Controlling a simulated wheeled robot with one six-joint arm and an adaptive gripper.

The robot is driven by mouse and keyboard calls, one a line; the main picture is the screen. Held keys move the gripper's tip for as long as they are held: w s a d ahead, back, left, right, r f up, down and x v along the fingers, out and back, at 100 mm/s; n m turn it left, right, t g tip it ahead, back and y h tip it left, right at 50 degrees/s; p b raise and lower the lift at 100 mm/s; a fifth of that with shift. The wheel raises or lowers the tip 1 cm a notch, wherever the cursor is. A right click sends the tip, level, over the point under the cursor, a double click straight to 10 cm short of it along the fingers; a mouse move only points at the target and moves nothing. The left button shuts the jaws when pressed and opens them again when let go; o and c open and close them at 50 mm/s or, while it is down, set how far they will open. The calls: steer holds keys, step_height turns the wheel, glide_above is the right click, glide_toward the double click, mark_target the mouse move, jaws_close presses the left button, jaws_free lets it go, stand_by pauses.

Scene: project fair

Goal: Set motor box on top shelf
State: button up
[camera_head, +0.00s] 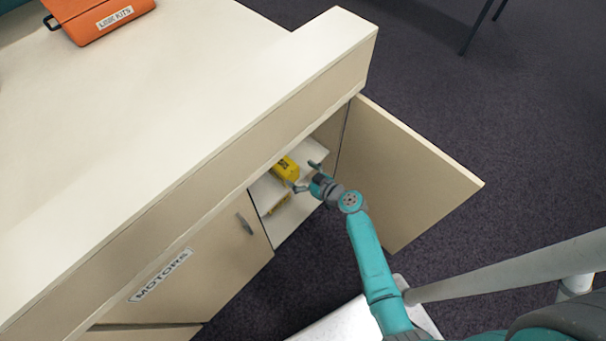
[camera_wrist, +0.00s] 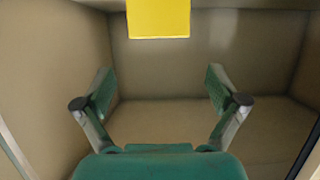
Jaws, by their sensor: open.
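A yellow box (camera_head: 285,168), likely the motor box, sits in the open cabinet on a pale shelf (camera_head: 315,153). In the wrist view the yellow box (camera_wrist: 158,18) shows at the top middle, cut off by the frame edge. My gripper (camera_head: 306,177) reaches into the cabinet opening beside the box. In the wrist view my gripper (camera_wrist: 160,80) has its two fingers spread wide with nothing between them. The box lies beyond the fingertips, apart from them. A smaller yellow patch (camera_head: 279,204) shows lower in the cabinet; I cannot tell what it is.
The cabinet door (camera_head: 405,170) stands open on the right of my arm. A closed door with a handle and a MOTORS label (camera_head: 160,275) is on the left. The countertop (camera_head: 170,110) overhangs the opening and holds an orange case (camera_head: 95,18).

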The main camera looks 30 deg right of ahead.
steer(key=shift+s+d+r, duration=0.15)
steer(key=shift+s+r, duration=0.1)
steer(key=shift+s, duration=0.35)
steer(key=s+a+r+m+g+h, duration=0.1)
steer(key=s+a+m+h, duration=0.1)
steer(key=s, duration=1.1)
steer(key=s+a+r+m+h, duration=0.1)
steer(key=s+a+r+h, duration=0.1)
steer(key=s, duration=1)
steer(key=s+r+t, duration=0.1)
steer(key=s+r, duration=0.6)
steer(key=r, duration=0.4)
steer(key=s+r+t, duration=0.1)
steer(key=s+r, duration=0.6)
steer(key=r, duration=0.4)
steer(key=shift+s+a+r+m, duration=0.25)
steer(key=shift+a+m, duration=0.05)
steer(key=shift+a, duration=0.15)
